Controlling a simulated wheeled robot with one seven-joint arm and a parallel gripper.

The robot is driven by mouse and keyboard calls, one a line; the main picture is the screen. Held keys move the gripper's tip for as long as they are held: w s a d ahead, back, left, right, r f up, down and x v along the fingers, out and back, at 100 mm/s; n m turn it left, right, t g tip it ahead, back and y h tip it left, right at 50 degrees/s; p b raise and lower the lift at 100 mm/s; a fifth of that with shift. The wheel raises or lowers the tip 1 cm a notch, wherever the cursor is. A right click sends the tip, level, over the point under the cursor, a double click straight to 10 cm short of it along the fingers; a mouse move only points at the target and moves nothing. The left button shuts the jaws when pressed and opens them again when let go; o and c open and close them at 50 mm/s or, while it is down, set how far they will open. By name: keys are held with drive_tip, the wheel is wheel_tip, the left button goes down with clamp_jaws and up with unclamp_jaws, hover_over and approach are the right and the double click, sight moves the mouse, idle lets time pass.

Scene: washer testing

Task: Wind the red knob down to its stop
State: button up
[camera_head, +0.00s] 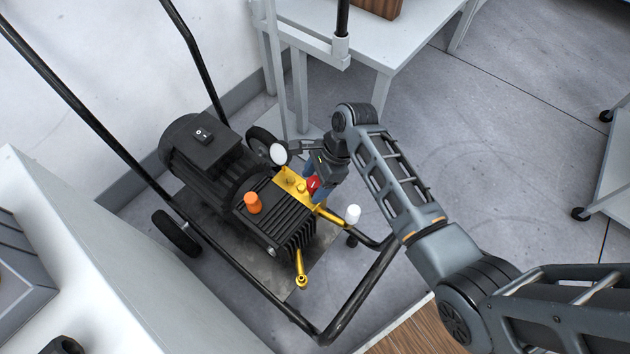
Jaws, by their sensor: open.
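The red knob (313,184) sits on the brass-coloured manifold (291,182) at the right side of a black pump and motor unit (240,178). Only part of the knob shows, with a small white mark on it. My gripper (316,186) is at the knob, its blue-grey fingers on either side of it. The fingers are open. Whether they touch the knob cannot be told from this view. My arm comes in from the lower right, and the wrist hides some of the area behind the knob.
An orange cap (253,202) stands on the pump body. The black cart frame (345,312) surrounds the pump.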

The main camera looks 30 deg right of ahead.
drive_tip(key=c, duration=1.1)
drive_tip(key=shift+o, duration=0.2)
drive_tip(key=shift+a+r+n+p, duration=0.1)
drive_tip(key=shift+n+p, duration=0.3)
drive_tip(key=shift+p, duration=0.05)
drive_tip(key=shift+r+n+g+p, duration=0.1)
drive_tip(key=shift+n+g+p, duration=0.4)
drive_tip(key=shift+n+p, duration=0.4)
drive_tip(key=n+g+p, duration=0.1)
drive_tip(key=n+p, duration=0.1)
drive_tip(key=n, duration=0.2)
drive_tip(key=shift+g, duration=0.3)
drive_tip(key=n, duration=0.2)
drive_tip(key=n+g+p, duration=0.1)
drive_tip(key=n, duration=0.1)
drive_tip(key=shift+n+g+h, duration=0.3)
drive_tip(key=shift+n+h, duration=0.1)
drive_tip(key=shift+f+n+g+h, duration=0.2)
drive_tip(key=shift+n+h, duration=0.1)
drive_tip(key=shift+n, duration=0.65)
drive_tip(key=shift+f+n+g+h, duration=0.1)
drive_tip(key=shift+n+g+h, duration=0.15)
drive_tip(key=shift+n, duration=0.7)
drive_tip(key=shift+s, duration=0.1)
